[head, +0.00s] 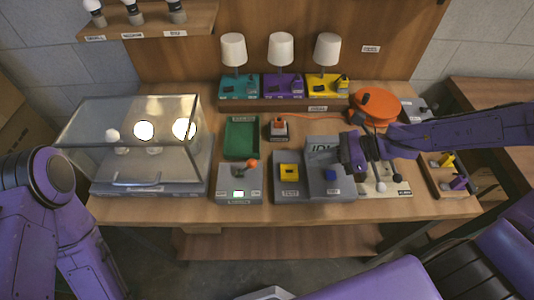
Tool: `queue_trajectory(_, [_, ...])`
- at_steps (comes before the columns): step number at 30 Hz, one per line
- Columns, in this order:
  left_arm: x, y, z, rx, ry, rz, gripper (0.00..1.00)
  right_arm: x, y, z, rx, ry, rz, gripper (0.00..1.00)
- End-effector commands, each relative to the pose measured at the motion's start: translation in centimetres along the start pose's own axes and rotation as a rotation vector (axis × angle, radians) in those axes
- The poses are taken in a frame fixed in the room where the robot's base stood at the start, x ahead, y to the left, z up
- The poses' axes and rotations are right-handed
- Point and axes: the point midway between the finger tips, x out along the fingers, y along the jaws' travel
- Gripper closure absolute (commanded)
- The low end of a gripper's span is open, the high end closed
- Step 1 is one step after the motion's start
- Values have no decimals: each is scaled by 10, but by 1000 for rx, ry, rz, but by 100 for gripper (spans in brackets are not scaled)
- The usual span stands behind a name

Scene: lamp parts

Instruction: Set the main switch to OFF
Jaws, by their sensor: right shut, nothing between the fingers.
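A grey box (238,193) at the front middle of the table carries a lever with an orange ball knob (252,163) and a white lit window. It looks like the main switch, but its label is too small to read. The lever leans to the right and back.
A clear-lidded case (75,142) with bright bulbs stands on the left. Three lamps (281,50) stand behind; an orange cable reel (375,106) is at right.

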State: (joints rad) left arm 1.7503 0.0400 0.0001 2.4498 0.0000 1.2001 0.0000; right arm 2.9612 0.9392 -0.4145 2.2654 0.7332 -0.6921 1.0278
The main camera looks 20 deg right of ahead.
Motion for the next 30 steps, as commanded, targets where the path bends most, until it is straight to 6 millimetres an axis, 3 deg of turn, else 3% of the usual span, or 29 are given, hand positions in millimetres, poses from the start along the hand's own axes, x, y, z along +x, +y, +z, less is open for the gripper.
queue_trajectory(8, [8,0,4,0,-1,-1,100,9,0,-4,0,2,2,100])
queue_trajectory(12, [27,2,12,0,-1,0,100,34,1,-7,0,0,3,100])
queue_trajectory(22, [47,4,20,0,-1,0,100,105,1,-7,5,4,3,100])
queue_trajectory(24, [43,4,18,0,-1,0,100,111,0,7,-2,5,2,100])
queue_trajectory(30, [44,4,18,0,0,0,100,126,0,24,-1,4,-2,100])
